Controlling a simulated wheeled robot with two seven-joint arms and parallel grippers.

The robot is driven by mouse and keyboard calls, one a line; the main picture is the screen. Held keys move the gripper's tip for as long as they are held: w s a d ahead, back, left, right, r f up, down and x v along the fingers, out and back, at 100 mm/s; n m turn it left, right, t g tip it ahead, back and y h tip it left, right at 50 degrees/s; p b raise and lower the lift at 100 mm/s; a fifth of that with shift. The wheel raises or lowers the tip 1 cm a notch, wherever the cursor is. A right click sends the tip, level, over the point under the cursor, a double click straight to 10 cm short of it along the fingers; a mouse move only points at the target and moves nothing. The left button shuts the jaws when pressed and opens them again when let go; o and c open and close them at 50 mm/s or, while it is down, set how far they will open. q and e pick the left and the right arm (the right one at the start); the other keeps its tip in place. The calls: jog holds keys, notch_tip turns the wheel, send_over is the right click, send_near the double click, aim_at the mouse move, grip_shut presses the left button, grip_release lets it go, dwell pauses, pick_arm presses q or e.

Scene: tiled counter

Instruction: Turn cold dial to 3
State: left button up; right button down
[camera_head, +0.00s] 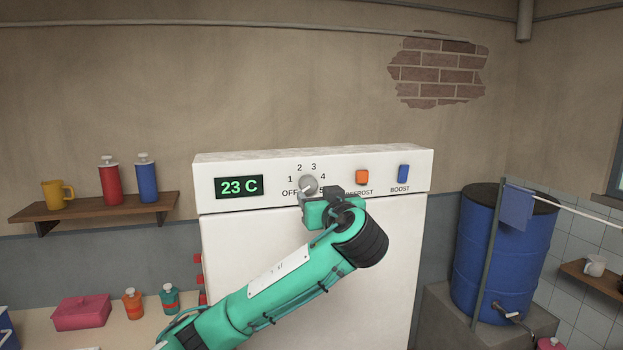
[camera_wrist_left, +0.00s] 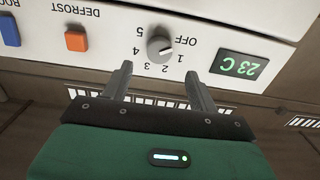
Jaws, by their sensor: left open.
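The cold dial (camera_head: 309,184) is a round grey knob on the white fridge's top panel, ringed by OFF and the numbers 1 to 5. Its pale mark seems to face the OFF side, but the exact setting is hard to read. In the left wrist view, upside down, the dial (camera_wrist_left: 160,48) lies just beyond and between my left fingertips. My left gripper (camera_wrist_left: 158,73) is open and empty, apparently apart from the dial. In the head view my left gripper (camera_head: 314,197) partly covers the dial's lower edge and the label 5. My right gripper is not in view.
A green display (camera_head: 239,187) reads 23 C left of the dial. An orange DEFROST button (camera_head: 362,177) and blue BOOST button (camera_head: 403,174) sit to its right. A shelf (camera_head: 100,211) with a mug and bottles is left; a blue barrel (camera_head: 500,255) stands right.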

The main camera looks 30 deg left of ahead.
aim_at(310, 186)
pick_arm(q)
jog(key=p+x, duration=0.2)
jog(key=x, duration=0.3)
jog(key=shift+w+a+r+p, duration=0.15)
jog(key=shift+w+a+p, duration=0.15)
jog(key=shift+w+a, duration=0.35)
jog(key=shift+a, duration=0.05)
jog(key=shift+c, duration=0.4)
